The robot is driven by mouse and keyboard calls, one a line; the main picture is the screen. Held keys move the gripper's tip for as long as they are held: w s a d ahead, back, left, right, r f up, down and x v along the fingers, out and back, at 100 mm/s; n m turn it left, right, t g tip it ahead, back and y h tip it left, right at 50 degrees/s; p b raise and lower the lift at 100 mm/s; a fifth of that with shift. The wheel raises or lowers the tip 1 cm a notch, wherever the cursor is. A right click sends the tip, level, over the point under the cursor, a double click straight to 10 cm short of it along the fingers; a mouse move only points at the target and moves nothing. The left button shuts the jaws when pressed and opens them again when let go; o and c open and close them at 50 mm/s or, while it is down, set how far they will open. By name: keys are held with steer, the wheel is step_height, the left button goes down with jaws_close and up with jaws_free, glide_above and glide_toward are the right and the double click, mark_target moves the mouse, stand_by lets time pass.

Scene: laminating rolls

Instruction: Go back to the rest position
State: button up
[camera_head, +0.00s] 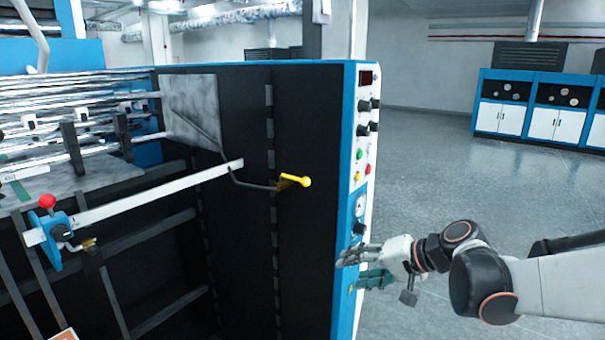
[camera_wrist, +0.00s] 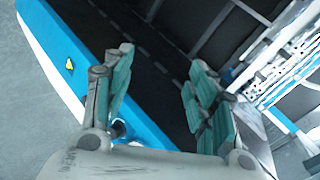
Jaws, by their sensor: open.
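My gripper (camera_head: 354,270) is at the lower right of the head view, in front of the lower part of the laminating machine's blue and white control panel (camera_head: 348,205). Its fingers point left towards the machine. In the wrist view my gripper (camera_wrist: 158,98) shows two teal-padded fingers spread apart with nothing between them. The dark machine side and the blue edge (camera_wrist: 60,50) show beyond the fingers. I cannot tell whether the fingers touch the panel. My arm reaches in from the right edge of the head view.
A yellow-knobbed lever (camera_head: 305,181) sticks out from the machine's black side. A red-knobbed blue clamp (camera_head: 47,225) sits on a white bar at the left. Open grey floor (camera_head: 430,140) lies right of the machine, with blue and white cabinets (camera_head: 540,105) far back.

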steer(key=s+d+n+h, duration=0.1)
steer(key=s+d+h, duration=0.3)
steer(key=s, duration=0.8)
steer(key=s+d+f+n+h, duration=0.1)
steer(key=s+d+h, duration=0.3)
steer(key=s, duration=0.8)
steer(key=shift+f+n+t+h+b, duration=0.15)
steer(key=shift+n+t+h+b, duration=0.2)
steer(key=shift+n, duration=0.45)
